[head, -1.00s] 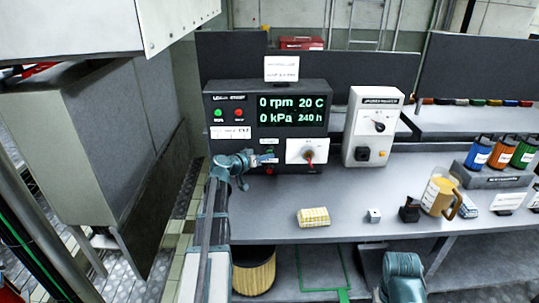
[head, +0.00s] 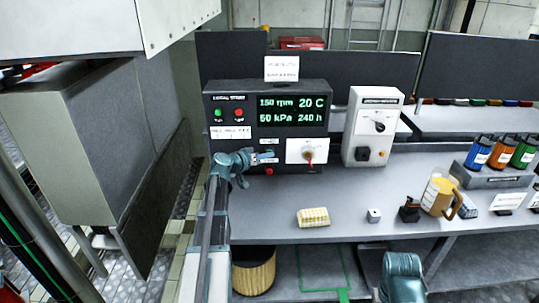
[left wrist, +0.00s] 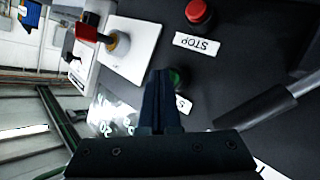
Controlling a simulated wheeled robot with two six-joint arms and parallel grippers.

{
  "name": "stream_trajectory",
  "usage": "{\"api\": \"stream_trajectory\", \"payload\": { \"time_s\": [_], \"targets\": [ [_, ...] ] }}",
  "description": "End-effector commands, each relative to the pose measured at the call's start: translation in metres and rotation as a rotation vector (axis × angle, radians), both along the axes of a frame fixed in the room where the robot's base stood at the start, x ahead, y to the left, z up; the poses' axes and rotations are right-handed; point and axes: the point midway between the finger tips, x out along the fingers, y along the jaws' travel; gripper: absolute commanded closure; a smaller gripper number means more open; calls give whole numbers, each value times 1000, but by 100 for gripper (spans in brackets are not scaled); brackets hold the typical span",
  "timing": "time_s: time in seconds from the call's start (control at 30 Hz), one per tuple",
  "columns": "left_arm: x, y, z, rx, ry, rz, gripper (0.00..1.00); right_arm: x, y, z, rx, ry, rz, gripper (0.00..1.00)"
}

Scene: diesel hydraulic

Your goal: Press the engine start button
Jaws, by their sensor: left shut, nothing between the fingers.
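The dark engine control panel (head: 230,149) stands at the back of the bench, its screen (head: 291,110) reading about 150 rpm and 20 C. My left gripper (head: 272,158) is shut and empty, its tips at the lower part of the panel. In the left wrist view, the shut fingers (left wrist: 160,76) reach the green start button (left wrist: 179,78) and partly cover it; contact seems likely. Its label is mostly hidden. The red stop button (left wrist: 199,12) with its STOP label is beside it; it also shows in the head view (head: 268,171). My right gripper is out of view.
A white switch plate (head: 296,153) with a red-handled key is just right of my left gripper. A pale switch box (head: 372,150) stands further right.

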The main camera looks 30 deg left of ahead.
Motion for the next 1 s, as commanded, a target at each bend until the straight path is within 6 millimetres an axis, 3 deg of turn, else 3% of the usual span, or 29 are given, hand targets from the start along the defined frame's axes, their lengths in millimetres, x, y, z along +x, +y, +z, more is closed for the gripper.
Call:
{"api": "stream_trajectory", "payload": {
  "time_s": [0.37,1.0],
  "targets": [
    [0,0,0,0,-1,0,100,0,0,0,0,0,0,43],
    [-16,-10,0,0,0,0,100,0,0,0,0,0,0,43]
  ]
}}
